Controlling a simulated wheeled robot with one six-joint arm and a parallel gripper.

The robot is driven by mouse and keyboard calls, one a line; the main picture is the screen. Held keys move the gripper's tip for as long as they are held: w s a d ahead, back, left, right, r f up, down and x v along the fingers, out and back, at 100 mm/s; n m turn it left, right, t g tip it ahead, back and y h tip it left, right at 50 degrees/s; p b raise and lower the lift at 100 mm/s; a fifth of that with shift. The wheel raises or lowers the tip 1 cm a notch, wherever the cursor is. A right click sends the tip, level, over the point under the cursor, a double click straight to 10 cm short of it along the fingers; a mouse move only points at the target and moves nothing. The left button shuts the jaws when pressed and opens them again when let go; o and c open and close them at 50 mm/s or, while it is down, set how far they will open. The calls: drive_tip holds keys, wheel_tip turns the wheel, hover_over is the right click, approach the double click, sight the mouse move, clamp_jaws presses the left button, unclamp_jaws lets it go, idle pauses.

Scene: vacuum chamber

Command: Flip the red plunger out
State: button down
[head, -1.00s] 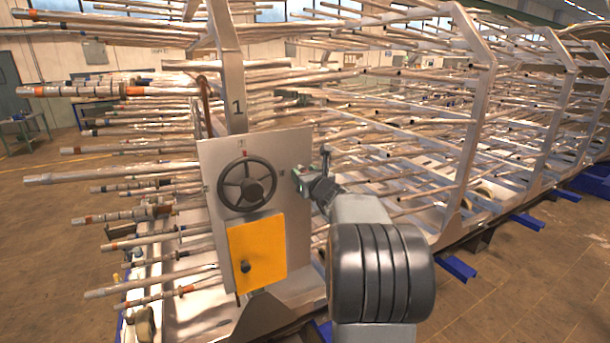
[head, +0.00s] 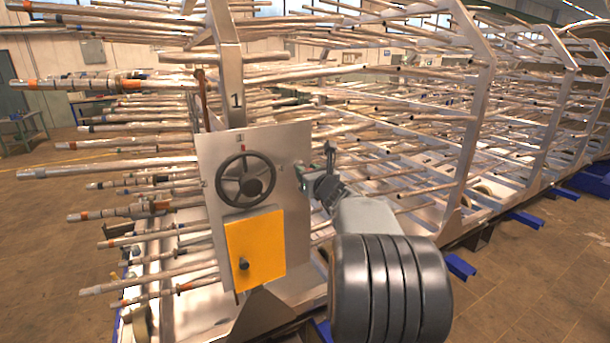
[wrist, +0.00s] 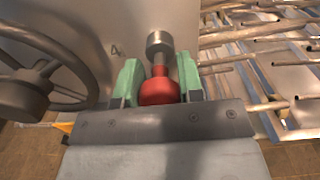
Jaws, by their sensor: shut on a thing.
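The red plunger (wrist: 160,88) sits between the green fingers of my gripper (wrist: 160,86) in the wrist view. Its narrow neck runs up to a round grey metal knob (wrist: 159,43) by the grey panel (wrist: 180,15). My gripper is shut on the plunger. In the head view my gripper (head: 303,178) is at the right edge of the panel (head: 290,145), and the plunger cannot be made out there.
A dark handwheel (head: 246,180) is on the panel, left of my gripper; it also shows in the wrist view (wrist: 35,75). A yellow door (head: 258,250) with a dark knob is below it. Racks of metal tubes (head: 400,110) stand behind and to the right.

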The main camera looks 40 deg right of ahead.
drive_tip(key=c, duration=0.8)
unclamp_jaws()
drive_tip(key=shift+o, duration=0.2)
drive_tip(key=shift+s, duration=0.1)
drive_tip(key=s+a+b, duration=0.2)
drive_tip(key=s+b, duration=0.1)
drive_tip(key=s, duration=1)
drive_tip(key=shift+s, duration=0.35)
